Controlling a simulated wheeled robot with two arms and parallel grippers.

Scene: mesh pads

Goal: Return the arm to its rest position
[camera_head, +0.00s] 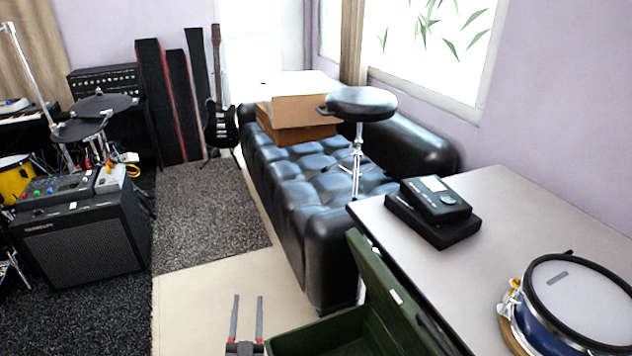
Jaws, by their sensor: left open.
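My left gripper (246,318) shows at the bottom of the head view, left of centre. My right gripper is not in view.
A grey table (560,215) on the right bears a black device (435,203) and a blue drum (580,300). A black sofa (310,215) with a stool (360,104) and cardboard boxes (295,105) stands behind. An amplifier (80,245) stands left. Pale floor (215,305) is clear.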

